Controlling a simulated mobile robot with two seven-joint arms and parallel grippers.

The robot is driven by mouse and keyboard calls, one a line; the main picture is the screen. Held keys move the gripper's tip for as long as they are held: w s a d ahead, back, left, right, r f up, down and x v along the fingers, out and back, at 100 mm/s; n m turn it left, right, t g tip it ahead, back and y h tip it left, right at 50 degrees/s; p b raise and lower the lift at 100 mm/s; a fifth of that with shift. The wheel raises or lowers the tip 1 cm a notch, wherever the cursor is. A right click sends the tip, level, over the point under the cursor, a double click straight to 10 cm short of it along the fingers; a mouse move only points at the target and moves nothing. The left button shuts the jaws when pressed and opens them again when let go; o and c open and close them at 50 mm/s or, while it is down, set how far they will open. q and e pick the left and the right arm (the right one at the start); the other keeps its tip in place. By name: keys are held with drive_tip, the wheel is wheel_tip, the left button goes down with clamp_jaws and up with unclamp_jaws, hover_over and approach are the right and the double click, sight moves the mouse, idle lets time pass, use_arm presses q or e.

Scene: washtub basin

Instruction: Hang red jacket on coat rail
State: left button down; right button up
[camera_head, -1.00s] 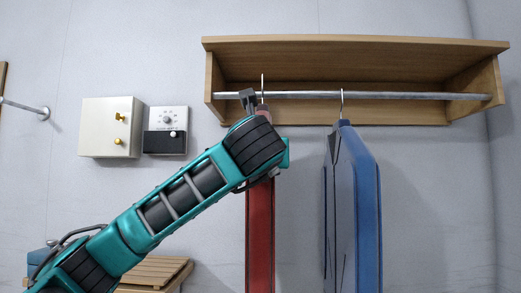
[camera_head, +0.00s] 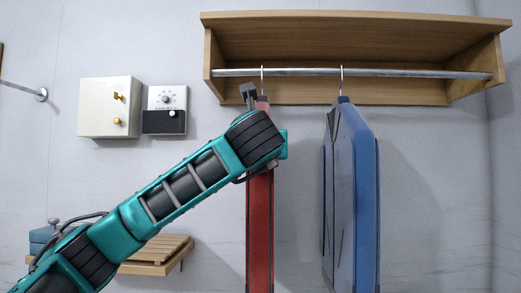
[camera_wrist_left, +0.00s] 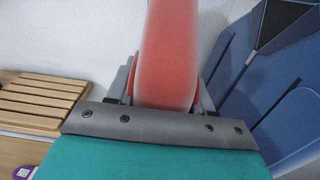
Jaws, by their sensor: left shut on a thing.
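The red jacket (camera_head: 260,235) hangs upright below the wooden shelf, left of the blue jacket. Its thin hanger hook (camera_head: 262,78) shows at the metal coat rail (camera_head: 400,73), its top level with the blue jacket's hook; it appears to be over the rail. My left gripper (camera_head: 249,96) is shut on the red jacket near its top, just under the rail; my forearm covers part of the jacket. In the left wrist view the red jacket (camera_wrist_left: 168,55) sits between the fingers. My right gripper is not in view.
The blue jacket (camera_head: 364,200) hangs from the rail to the right, with a gap between the jackets. The wooden shelf (camera_head: 350,42) is above the rail. A white box (camera_head: 107,105) and a control panel (camera_head: 165,108) are on the wall left. A slatted wooden seat (camera_head: 160,253) is lower left.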

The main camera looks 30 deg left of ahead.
use_arm(q)
drive_tip(key=shift+r, duration=0.15)
drive_tip(key=c, duration=0.7)
unclamp_jaws()
drive_tip(key=o, duration=0.3)
drive_tip(key=shift+o, duration=0.2)
drive_tip(key=shift+f, duration=0.2)
drive_tip(key=b+v, duration=0.2)
drive_tip(key=v, duration=1.1)
drive_tip(key=shift+r, duration=0.1)
